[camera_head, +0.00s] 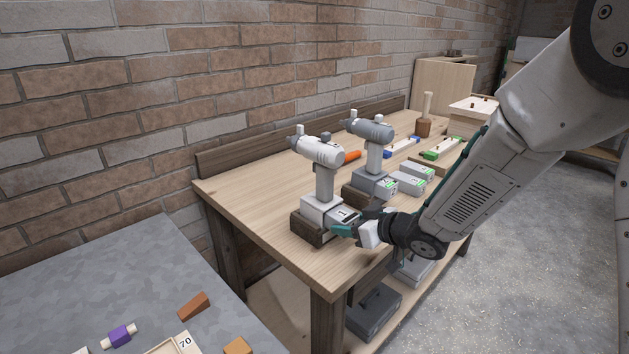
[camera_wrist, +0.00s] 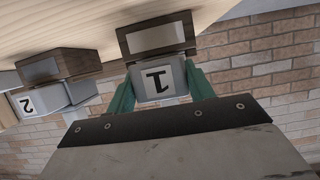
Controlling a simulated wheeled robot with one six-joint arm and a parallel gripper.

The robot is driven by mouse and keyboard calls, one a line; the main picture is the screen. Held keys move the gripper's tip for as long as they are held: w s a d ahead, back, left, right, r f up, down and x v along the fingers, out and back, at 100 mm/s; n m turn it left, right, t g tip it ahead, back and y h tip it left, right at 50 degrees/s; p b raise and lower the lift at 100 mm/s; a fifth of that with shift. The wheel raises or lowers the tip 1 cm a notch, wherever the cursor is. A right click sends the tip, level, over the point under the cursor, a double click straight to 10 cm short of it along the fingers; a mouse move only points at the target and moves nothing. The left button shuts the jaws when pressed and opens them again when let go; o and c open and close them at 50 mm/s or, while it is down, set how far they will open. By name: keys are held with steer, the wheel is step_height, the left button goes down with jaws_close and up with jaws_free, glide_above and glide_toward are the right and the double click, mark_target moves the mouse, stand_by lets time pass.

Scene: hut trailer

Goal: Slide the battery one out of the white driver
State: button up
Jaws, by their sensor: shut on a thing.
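The white driver (camera_head: 321,152) stands upright on a dark wooden block (camera_head: 304,229) near the bench's front left corner. Battery one (camera_head: 343,214), grey with a "1" label, sits at the driver's white foot, on the side facing my arm. How far it is seated I cannot tell. My gripper (camera_head: 355,224) reaches in from the right with its teal fingers around the battery. In the wrist view my gripper (camera_wrist: 160,92) is shut on battery one (camera_wrist: 158,80), a finger on each side, with the label facing the camera. The driver's upper part is hidden there.
A grey driver (camera_head: 374,133) with battery two (camera_head: 387,186) stands close behind the white driver; battery two also shows in the wrist view (camera_wrist: 27,104). Loose batteries (camera_head: 410,183) lie to its right. A brick wall (camera_head: 200,90) runs behind the bench. The bench's front left surface is clear.

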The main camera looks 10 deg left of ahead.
steer(key=s+d, duration=0.4)
steer(key=d, duration=0.2)
steer(key=shift+s, duration=0.35)
stand_by(0.7)
steer(key=shift+r, duration=0.1)
steer(key=shift+s+d+r, duration=0.45)
steer(key=shift+d+r, duration=0.15)
steer(key=shift+r, duration=0.15)
steer(key=shift+s+d+r, duration=0.45)
steer(key=shift+d+r, duration=0.15)
steer(key=shift+r, duration=0.1)
